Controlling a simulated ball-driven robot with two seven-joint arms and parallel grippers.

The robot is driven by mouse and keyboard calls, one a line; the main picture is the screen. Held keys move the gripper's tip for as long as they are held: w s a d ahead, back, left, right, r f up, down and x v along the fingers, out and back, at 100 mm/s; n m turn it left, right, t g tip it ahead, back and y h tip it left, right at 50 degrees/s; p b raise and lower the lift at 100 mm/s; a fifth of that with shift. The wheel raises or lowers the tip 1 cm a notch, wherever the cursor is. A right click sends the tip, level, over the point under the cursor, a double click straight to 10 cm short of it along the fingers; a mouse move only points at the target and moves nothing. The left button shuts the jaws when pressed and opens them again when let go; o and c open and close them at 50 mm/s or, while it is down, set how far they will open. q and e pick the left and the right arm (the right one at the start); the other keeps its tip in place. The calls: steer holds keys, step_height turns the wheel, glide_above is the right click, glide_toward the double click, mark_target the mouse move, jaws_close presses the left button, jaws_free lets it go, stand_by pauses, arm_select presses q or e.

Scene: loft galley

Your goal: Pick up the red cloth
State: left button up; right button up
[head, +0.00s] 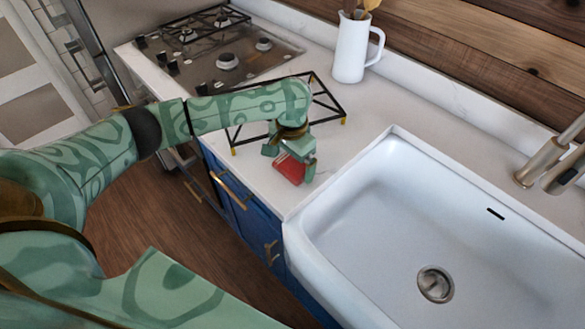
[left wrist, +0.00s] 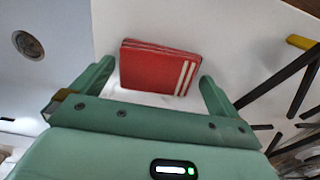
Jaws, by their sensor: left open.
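The red cloth (head: 290,168) lies folded on the white counter, left of the sink. In the left wrist view the red cloth (left wrist: 157,68) shows as a flat folded block with two pale stripes near its right end. My left gripper (head: 290,160) is right above the cloth in the head view and hides part of it. In the left wrist view my left gripper (left wrist: 153,80) is open, with one finger on each side of the cloth. Whether the fingers touch it I cannot tell. My right gripper is not in view.
A black wire rack (head: 318,100) stands behind the cloth, close to my left arm. A white sink (head: 390,230) with a metal tap (head: 545,160) is to the right. A white pitcher (head: 351,48) and a gas hob (head: 215,55) are farther back.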

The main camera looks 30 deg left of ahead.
mark_target(292, 163)
arm_select(q)
steer(key=shift+r, duration=0.15)
steer(key=c, duration=0.9)
steer(key=shift+o, duration=0.2)
steer(key=shift+r+p, duration=0.3)
steer(key=shift+r, duration=0.15)
step_height(292, 163, up, 3)
steer(key=shift+f+p, duration=0.1)
steer(key=shift+p, duration=0.75)
steer(key=s+d+r+p, duration=0.4)
steer(key=s+r+p, duration=0.2)
steer(key=s+r, duration=0.3)
steer(key=s, duration=0.4)
steer(key=shift+s+r+p, duration=0.15)
steer(key=shift+s+p, duration=0.1)
steer(key=shift+p, duration=0.15)
